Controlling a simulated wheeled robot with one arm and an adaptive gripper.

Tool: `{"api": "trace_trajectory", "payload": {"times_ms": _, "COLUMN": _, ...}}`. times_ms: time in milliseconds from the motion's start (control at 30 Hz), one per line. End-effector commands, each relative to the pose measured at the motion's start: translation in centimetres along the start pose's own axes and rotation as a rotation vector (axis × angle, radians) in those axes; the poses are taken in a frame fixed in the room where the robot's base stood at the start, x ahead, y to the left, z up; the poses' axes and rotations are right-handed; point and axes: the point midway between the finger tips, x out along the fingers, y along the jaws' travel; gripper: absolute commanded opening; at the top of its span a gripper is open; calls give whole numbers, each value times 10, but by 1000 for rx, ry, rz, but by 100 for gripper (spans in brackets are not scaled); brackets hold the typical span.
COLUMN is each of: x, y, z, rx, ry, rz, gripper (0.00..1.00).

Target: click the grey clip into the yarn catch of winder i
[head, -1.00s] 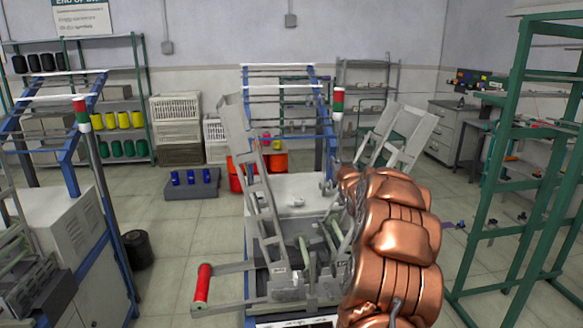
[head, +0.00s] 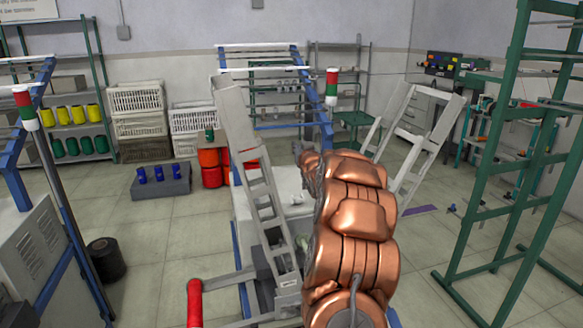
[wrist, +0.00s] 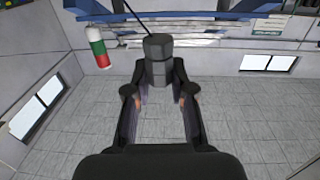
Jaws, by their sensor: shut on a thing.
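In the wrist view my gripper (wrist: 158,100) is shut on a dark grey, blocky piece (wrist: 158,58), which I take to be the grey clip. A thin dark rod or line shows at its far end. In the head view my copper-coloured arm stands in front of a winder (head: 262,190) with a pale ladder-like frame and a red handle (head: 194,303). My fingers and the clip cannot be made out clearly there. The arm hides much of the winder's middle, and I cannot make out the yarn catch. No winder label is readable.
A red-green signal lamp (head: 331,86) stands by the winder and also shows in the wrist view (wrist: 97,45). A green rack (head: 497,160) rises at the right. Another machine (head: 30,255) and a black bin (head: 105,260) are at the left. Blue cones (head: 158,175) sit on a grey block behind.

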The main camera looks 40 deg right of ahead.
Motion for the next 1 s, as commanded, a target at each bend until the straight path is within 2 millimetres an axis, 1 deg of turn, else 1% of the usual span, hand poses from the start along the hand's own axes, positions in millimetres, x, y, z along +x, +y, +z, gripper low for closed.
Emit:
{"api": "trace_trajectory", "payload": {"times_ms": 33, "x": 0, "y": 1, "z": 11, "rx": 0, "ry": 0, "rz": 1, "gripper": 2}}
{"api": "trace_trajectory", "payload": {"times_ms": 400, "x": 0, "y": 1, "z": 56, "rx": 0, "ry": 0, "rz": 1, "gripper": 2}}
{"api": "trace_trajectory", "payload": {"times_ms": 500, "x": 0, "y": 0, "z": 62, "rx": 0, "ry": 0, "rz": 1, "gripper": 2}}
{"api": "trace_trajectory", "payload": {"times_ms": 767, "x": 0, "y": -1, "z": 68, "rx": 0, "ry": 0, "rz": -1, "gripper": 2}}
{"api": "trace_trajectory", "payload": {"times_ms": 1000, "x": 0, "y": -1, "z": 87, "rx": 1, "ry": -1, "rz": -1, "gripper": 2}}
